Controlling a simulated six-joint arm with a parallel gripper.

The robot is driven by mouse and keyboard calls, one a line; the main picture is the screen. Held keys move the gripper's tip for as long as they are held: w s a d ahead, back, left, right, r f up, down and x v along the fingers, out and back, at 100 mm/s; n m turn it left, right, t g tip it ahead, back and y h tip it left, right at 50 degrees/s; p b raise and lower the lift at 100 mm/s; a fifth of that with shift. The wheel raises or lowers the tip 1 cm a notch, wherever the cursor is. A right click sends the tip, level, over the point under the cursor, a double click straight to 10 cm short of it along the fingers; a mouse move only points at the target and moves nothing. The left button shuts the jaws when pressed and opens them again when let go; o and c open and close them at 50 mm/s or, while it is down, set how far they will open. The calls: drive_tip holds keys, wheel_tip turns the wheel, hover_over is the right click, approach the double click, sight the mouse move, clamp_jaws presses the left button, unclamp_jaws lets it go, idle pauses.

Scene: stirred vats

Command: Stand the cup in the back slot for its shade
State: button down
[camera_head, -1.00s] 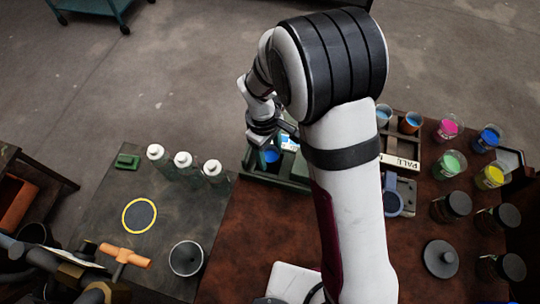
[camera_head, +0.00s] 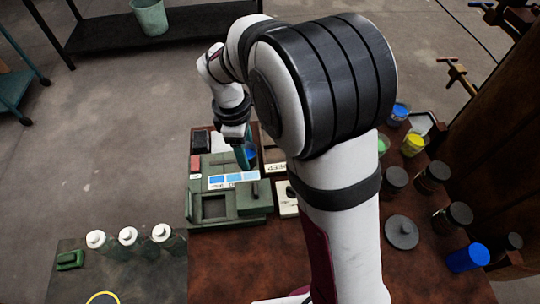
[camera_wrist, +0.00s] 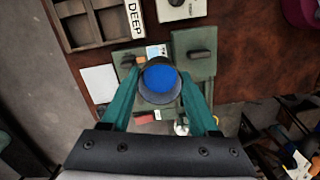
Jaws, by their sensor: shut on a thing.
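My gripper (camera_wrist: 160,82) is shut on a clear cup with blue contents (camera_wrist: 160,78), which the wrist view sees from above. In the head view my gripper (camera_head: 243,160) holds it over the back of the green station, with a bit of blue (camera_head: 252,153) showing beside the teal fingers. A wooden rack (camera_wrist: 82,45) with a label reading DEEP (camera_wrist: 136,17) lies at the upper left of the wrist view; its visible compartments are empty. In the head view my arm hides most of that rack, and its label (camera_head: 277,168) shows. A strip of blue shade swatches (camera_head: 232,180) lies on the station.
The green station (camera_head: 240,212) has a square recess and a handled block (camera_head: 256,190). Several white-capped bottles (camera_head: 128,237) stand at the left. Cups of blue (camera_head: 400,112) and yellow (camera_head: 413,145), and dark lidded jars (camera_head: 433,177), stand at the right.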

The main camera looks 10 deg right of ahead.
drive_tip(key=w+d+n, duration=0.3)
drive_tip(key=d, duration=1.5)
drive_tip(key=w+a+f, duration=0.1)
drive_tip(key=a+f, duration=0.1)
drive_tip(key=a, duration=0.1)
drive_tip(key=w+a+f, duration=0.2)
drive_tip(key=a, duration=0.1)
drive_tip(key=w+a+f, duration=0.2)
drive_tip(key=a, duration=0.1)
drive_tip(key=shift+a+f, duration=0.5)
drive_tip(key=shift+f, duration=1.9)
drive_tip(key=shift+c, duration=0.7)
unclamp_jaws()
drive_tip(key=shift+f, duration=0.15)
